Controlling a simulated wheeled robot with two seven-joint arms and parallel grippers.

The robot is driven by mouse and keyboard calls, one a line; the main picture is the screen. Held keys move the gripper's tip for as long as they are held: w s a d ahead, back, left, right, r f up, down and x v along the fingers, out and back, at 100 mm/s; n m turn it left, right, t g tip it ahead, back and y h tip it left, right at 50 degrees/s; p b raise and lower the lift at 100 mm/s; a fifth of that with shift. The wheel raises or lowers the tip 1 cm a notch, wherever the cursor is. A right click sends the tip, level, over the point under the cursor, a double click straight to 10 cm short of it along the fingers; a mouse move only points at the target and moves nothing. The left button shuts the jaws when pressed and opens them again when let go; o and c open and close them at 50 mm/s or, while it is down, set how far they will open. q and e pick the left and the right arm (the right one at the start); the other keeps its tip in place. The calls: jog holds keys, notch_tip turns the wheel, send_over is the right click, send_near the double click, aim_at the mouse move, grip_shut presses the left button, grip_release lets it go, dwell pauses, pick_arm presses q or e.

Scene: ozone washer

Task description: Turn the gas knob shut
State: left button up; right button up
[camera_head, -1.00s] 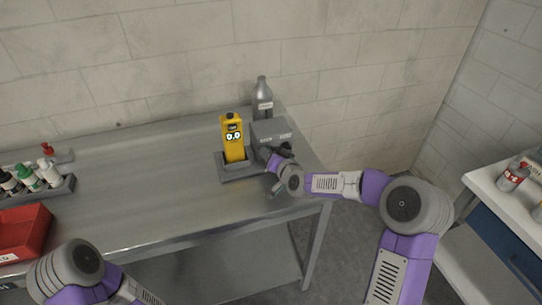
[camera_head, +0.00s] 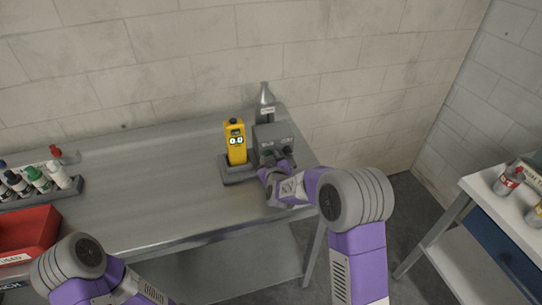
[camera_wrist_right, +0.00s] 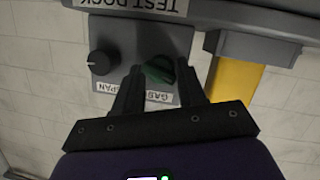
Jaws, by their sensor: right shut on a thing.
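The grey test dock box (camera_head: 288,131) stands at the table's back right corner, with two knobs on its front. In the right wrist view, the green gas knob (camera_wrist_right: 160,68) sits on the grey panel beside a black span knob (camera_wrist_right: 99,62). The labels there appear upside down. My right gripper (camera_wrist_right: 160,76) has its two dark fingers on either side of the green knob and is shut on it. In the head view, my right gripper (camera_head: 269,166) is at the box's front and partly hides the knobs. My left gripper is out of view; only its arm shows at lower left.
A yellow gas detector (camera_head: 236,148) stands in a grey cradle (camera_head: 238,175) beside the box. A grey cylinder (camera_head: 266,95) stands behind. A red bin (camera_head: 28,228) and a bottle rack (camera_head: 75,186) are at left. The table's middle is clear.

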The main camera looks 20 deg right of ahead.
jog(key=shift+a+n+h+p, duration=0.25)
jog(key=shift+n+h+p, duration=0.25)
jog(key=shift+n, duration=0.7)
jog(key=shift+f, duration=0.15)
jog(key=o, duration=0.9)
jog(key=v, duration=0.7)
jog(key=shift+s+p, duration=0.3)
jog(key=shift+p, duration=0.05)
jog(key=shift+f, duration=0.1)
